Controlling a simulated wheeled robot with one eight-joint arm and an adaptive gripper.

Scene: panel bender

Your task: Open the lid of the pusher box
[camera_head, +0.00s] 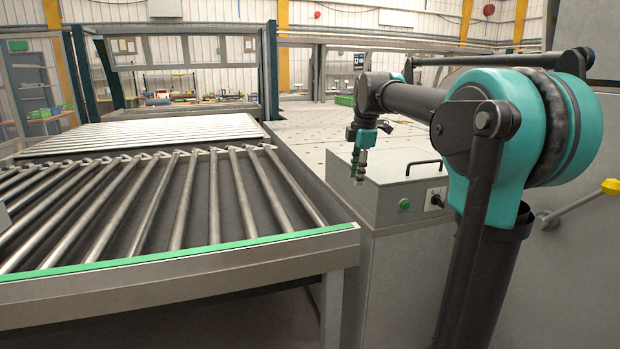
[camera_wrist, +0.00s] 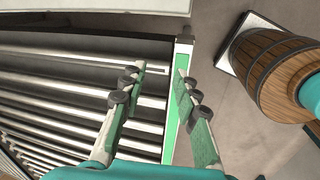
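The pusher box (camera_head: 400,208) is a light grey cabinet right of the roller table in the head view. Its flat top lid (camera_head: 385,160) lies closed. A black bar handle (camera_head: 422,163) stands at the lid's right side. My gripper (camera_head: 358,178) points down in front of the box's left edge in this view, apart from the handle and left of it. In the wrist view my gripper (camera_wrist: 160,80) has its two green fingers spread, with nothing between them. The box and handle do not show clearly in the wrist view.
The roller table (camera_head: 180,255) with a green front edge fills the left, and its rollers lie under my gripper in the wrist view. A yellow-knobbed lever (camera_head: 610,186) projects at the right.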

